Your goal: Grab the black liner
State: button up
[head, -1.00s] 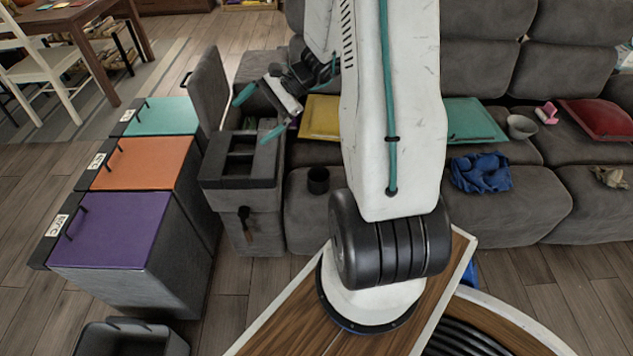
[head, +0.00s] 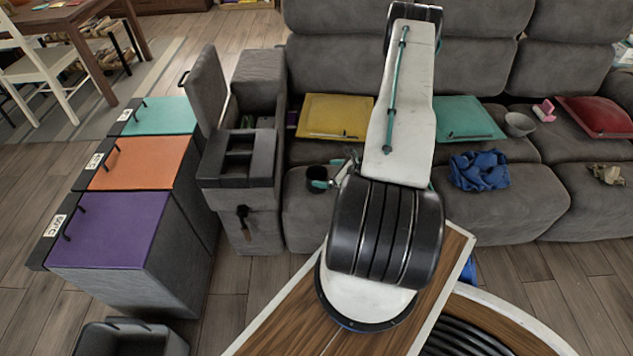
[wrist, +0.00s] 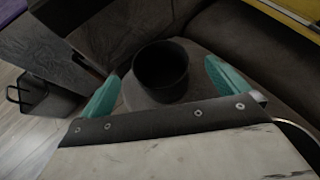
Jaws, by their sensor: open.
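The black liner, a small dark round cup shape, sits upright on the front of the grey sofa seat in the head view (head: 316,173). In the wrist view the liner (wrist: 162,70) is centred, with its open top facing the camera. My gripper (wrist: 166,84) is open, with one teal finger to the left of the liner and one to the right. I cannot tell whether either finger touches it. In the head view my gripper (head: 324,182) is at the liner, mostly hidden behind my arm.
The grey console (head: 239,158) with an open lid stands left of the liner. A yellow cushion (head: 325,115) lies behind it. A blue cloth (head: 480,171), a teal cushion (head: 468,119) and a bowl (head: 519,123) are to the right. Purple, orange and teal-lidded bins stand at left.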

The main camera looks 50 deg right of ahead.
aim_at(308, 173)
jog(key=x, duration=0.5)
jog(key=shift+w+a+f, duration=0.1)
jog(key=shift+w+f, duration=0.1)
jog(key=shift+f, duration=0.1)
jog(key=c, duration=1.1)
